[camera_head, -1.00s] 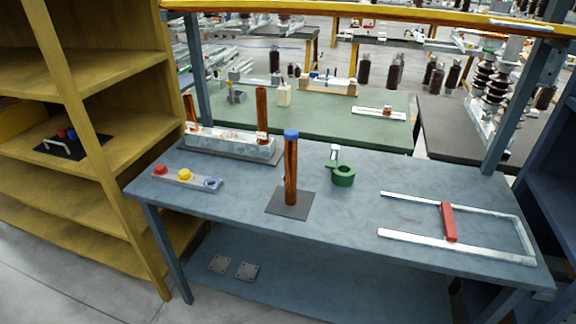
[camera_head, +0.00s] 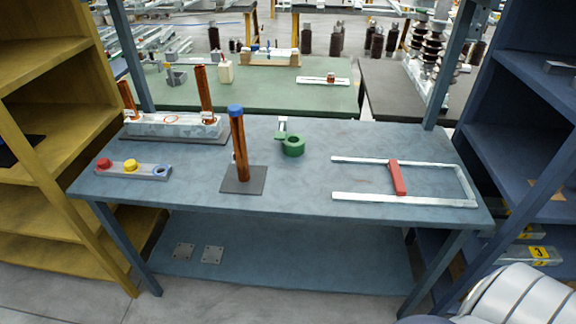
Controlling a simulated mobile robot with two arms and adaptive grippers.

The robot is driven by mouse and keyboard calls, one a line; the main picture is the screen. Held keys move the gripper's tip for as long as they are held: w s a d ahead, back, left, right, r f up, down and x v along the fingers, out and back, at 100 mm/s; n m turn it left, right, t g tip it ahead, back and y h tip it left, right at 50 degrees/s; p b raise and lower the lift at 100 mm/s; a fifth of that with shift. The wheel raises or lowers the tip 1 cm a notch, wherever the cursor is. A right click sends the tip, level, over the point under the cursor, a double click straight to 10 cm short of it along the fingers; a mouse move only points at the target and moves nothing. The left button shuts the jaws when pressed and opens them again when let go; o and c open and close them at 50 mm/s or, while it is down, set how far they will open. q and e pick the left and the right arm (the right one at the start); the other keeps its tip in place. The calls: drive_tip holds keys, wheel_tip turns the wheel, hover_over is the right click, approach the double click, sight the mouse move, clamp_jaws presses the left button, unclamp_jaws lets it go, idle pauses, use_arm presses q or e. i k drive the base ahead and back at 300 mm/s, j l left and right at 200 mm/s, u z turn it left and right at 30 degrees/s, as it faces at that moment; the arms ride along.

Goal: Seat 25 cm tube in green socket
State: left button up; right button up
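A tall copper tube (camera_head: 239,148) with a blue top (camera_head: 235,111) stands upright on a dark square plate (camera_head: 244,187) on the blue-grey table. A green ring-shaped socket (camera_head: 293,146) with a small white-topped bracket stands to its right and farther back. Two more copper tubes, one shorter (camera_head: 129,101) and one taller (camera_head: 205,93), stand upright at a pale grey block (camera_head: 172,125) at the back left. No lengths can be read, so I cannot tell which tube is 25 cm. Neither of my grippers is in view.
A grey strip (camera_head: 146,172) with red, yellow and blue round pieces lies at the table's left. A metal U-frame (camera_head: 400,200) with a red crossbar (camera_head: 397,178) lies at the right. Shelves flank the table. The table's front middle is clear.

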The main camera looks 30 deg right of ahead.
sight(324, 208)
drive_tip(key=i+l+u, duration=0.1)
drive_tip(key=l+u, duration=0.15)
drive_tip(key=l, duration=0.45)
drive_tip(key=l+u, duration=0.3)
drive_tip(key=l, duration=0.4)
drive_tip(key=i, duration=0.05)
